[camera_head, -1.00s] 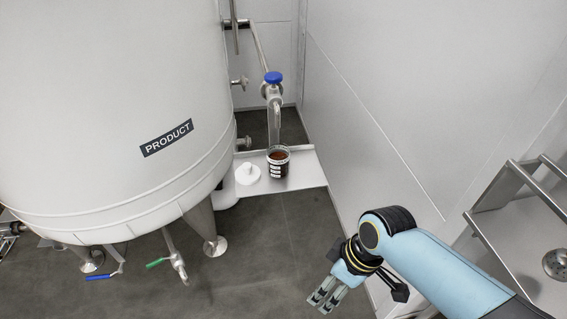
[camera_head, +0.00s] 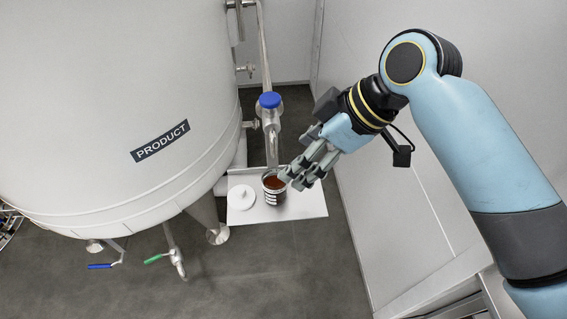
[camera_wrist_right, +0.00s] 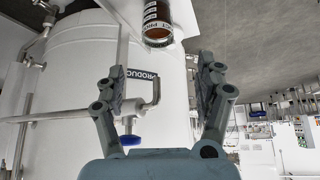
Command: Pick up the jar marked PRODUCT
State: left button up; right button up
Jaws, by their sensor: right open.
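The jar (camera_head: 272,190) holds dark brown contents and has a banded dark-and-white label. It stands upright on a white shelf (camera_head: 309,205) beside the large tank (camera_head: 90,90), whose plate reads PRODUCT. In the right wrist view the jar (camera_wrist_right: 157,24) shows at the top, beyond the fingertips, its label partly cut off. My right gripper (camera_head: 294,179) is open, just right of the jar in the head view. In the right wrist view its fingers (camera_wrist_right: 163,85) are spread with nothing between them. I cannot tell whether a fingertip touches the jar. My left gripper is not in view.
A white lid (camera_head: 241,197) with a knob lies on the shelf left of the jar. A blue-capped valve and spout (camera_head: 270,115) hang just behind and above the jar. A light wall (camera_head: 390,200) stands to the right. The shelf right of the jar is clear.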

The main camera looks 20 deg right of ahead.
aim_at(274, 179)
jog(key=x, duration=0.5)
jog(key=shift+w+f, duration=0.3)
jog(key=shift+w, duration=0.05)
jog(key=x, duration=0.5)
jog(key=shift+s+d+f, duration=0.15)
jog(key=shift+s, duration=0.05)
jog(key=c, duration=0.6)
grip_shut()
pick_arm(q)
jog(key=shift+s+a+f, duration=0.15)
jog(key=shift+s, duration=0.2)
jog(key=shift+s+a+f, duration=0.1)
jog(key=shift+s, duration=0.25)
